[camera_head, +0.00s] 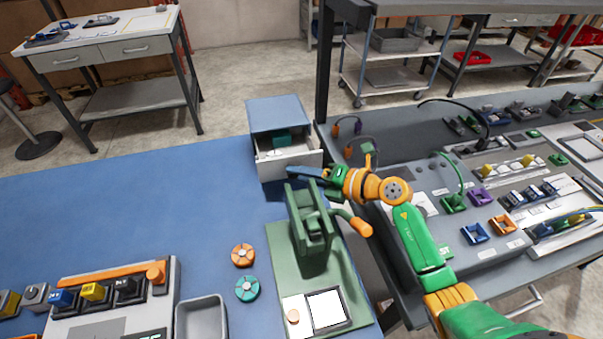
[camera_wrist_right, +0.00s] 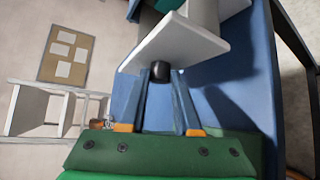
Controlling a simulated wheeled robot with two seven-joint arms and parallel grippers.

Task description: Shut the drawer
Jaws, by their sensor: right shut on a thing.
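The drawer (camera_head: 284,150) is pulled part way out of a small blue-grey cabinet (camera_head: 277,112) at the back edge of the blue table. A teal item (camera_head: 281,139) lies inside it. Its pale front panel shows large in the wrist view (camera_wrist_right: 172,45), with a black knob (camera_wrist_right: 160,71) on it. My right gripper (camera_head: 297,172) is in front of the drawer, and in the wrist view its blue fingers (camera_wrist_right: 160,78) are shut on the knob. In the head view the gripper hides the knob. My left gripper is out of view.
A green press (camera_head: 311,230) with an orange handle stands just in front of the drawer, below my right gripper. A grey console bench (camera_head: 440,185) lies to the right. The blue tabletop (camera_head: 150,200) left of the cabinet is clear.

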